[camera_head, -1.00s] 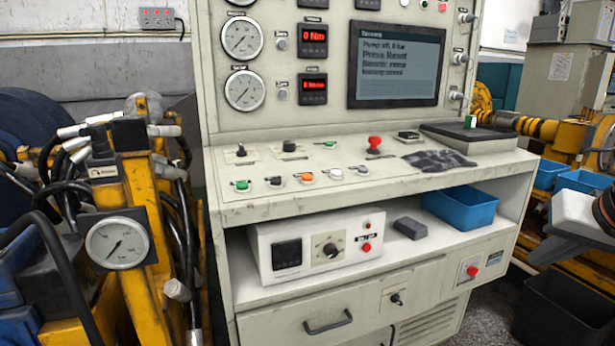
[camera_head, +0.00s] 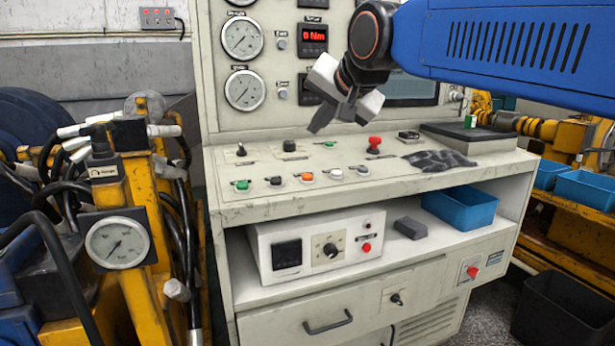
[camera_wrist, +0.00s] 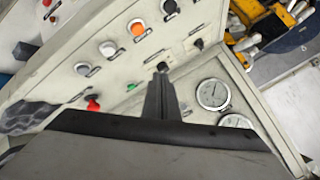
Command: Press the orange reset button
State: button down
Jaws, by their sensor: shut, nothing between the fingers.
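The orange button (camera_head: 306,177) sits in the front row of small buttons on the console's sloping desk, between a black one and a white one. It also shows in the wrist view (camera_wrist: 138,29), uncovered, near the top. My gripper (camera_head: 318,126) hangs over the desk, pointing down and to the left, above and behind the orange button in the picture. Its fingers are closed together and empty. In the wrist view the gripper's tip (camera_wrist: 162,70) shows below and right of the orange button, apart from it.
A red mushroom button (camera_head: 374,145) stands on the desk right of the row, with a dark cloth (camera_head: 440,160) beyond it. Black knobs (camera_head: 241,150) stand behind the row. Gauges (camera_head: 244,90) and a display are on the upright panel. The air above the front row is clear.

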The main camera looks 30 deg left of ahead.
aim_at(307, 177)
jog(key=shift+s+a+r, duration=0.15)
jog(key=shift+s+a, duration=0.05)
jog(key=shift+a, duration=0.25)
jog(key=shift+w+a+f, duration=0.15)
jog(key=shift+f, duration=1.3)
jog(key=shift+w+a+f, duration=0.15)
jog(key=shift+f, duration=1.35)
jog(key=shift+w+a+f, duration=0.15)
jog(key=shift+f, duration=1.3)
jog(key=shift+f, duration=0.1)
jog(key=shift+f, duration=0.3)
jog(key=shift+a+f, duration=0.1)
jog(key=shift+f, duration=0.3)
jog(key=shift+r, duration=0.8)
